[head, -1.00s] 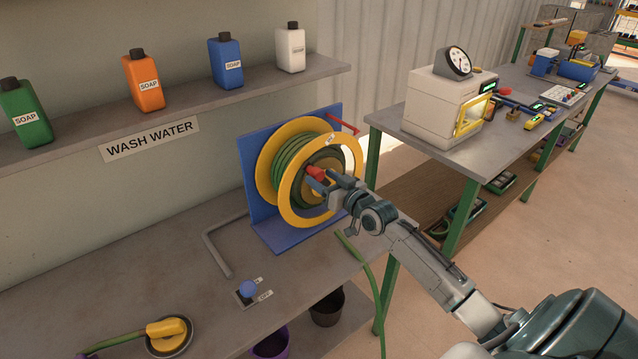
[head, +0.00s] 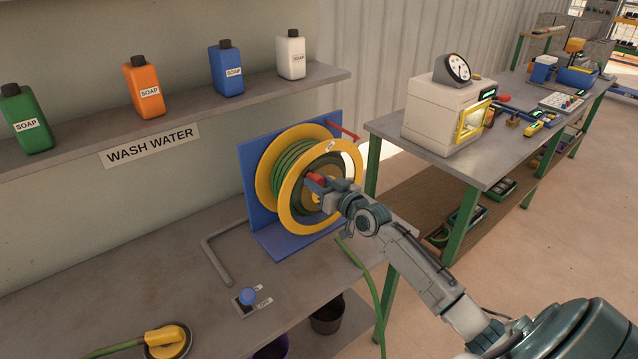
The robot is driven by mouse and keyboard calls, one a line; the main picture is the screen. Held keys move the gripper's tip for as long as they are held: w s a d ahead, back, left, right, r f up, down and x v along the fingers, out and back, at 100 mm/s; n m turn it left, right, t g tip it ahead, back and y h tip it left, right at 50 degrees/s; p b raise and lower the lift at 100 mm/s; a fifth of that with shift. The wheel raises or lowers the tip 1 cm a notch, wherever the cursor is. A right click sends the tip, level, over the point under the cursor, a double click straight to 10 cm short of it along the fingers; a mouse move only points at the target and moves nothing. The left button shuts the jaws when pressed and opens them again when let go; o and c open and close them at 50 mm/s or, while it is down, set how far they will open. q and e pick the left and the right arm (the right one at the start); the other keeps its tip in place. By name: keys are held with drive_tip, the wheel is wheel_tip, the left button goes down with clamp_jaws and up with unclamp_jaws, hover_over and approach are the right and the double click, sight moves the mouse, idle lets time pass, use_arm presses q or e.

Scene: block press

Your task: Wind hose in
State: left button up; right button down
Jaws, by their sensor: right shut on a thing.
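A yellow hose reel (head: 276,187) stands on a blue bracket (head: 246,172) on the grey bench. Green hose (head: 288,170) is wound between its two rims. A loose length of green hose (head: 364,266) hangs over the bench's right edge beside the reel. My right gripper (head: 325,187) is at the front face of the reel, shut on the red crank handle (head: 315,180). The gripper hides part of the handle and hub. My left gripper is not in view.
A blue-knobbed lever (head: 248,296) and a yellow nozzle-like fitting (head: 167,340) are on the bench. Several soap bottles stand on the shelf (head: 75,166) above. A second table (head: 400,139) with a white machine (head: 440,112) stands to the right.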

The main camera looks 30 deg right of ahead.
drive_tip(key=shift+d, duration=0.1)
drive_tip(key=shift+w+d+r+m+b, duration=0.1)
drive_tip(key=shift+d+r+m, duration=0.15)
drive_tip(key=shift+d+m, duration=0.25)
drive_tip(key=shift+s+d+r+m+b, duration=0.1)
drive_tip(key=shift+d+r+m, duration=0.1)
drive_tip(key=shift+d+m, duration=0.25)
drive_tip(key=shift+w+d+r+m+b, duration=0.1)
drive_tip(key=shift+d+r+m, duration=0.2)
drive_tip(key=shift+m, duration=0.35)
drive_tip(key=shift+w+d+r+m+b, duration=0.1)
drive_tip(key=shift+d+r+m+b, duration=0.1)
drive_tip(key=shift+d+m+b, duration=0.6)
drive_tip(key=shift+w+d+r+m+b, duration=0.15)
drive_tip(key=shift+d+m+b, duration=0.1)
drive_tip(key=shift+d+m, duration=1.05)
drive_tip(key=shift+s+a, duration=0.1)
drive_tip(key=c, duration=1)
unclamp_jaws()
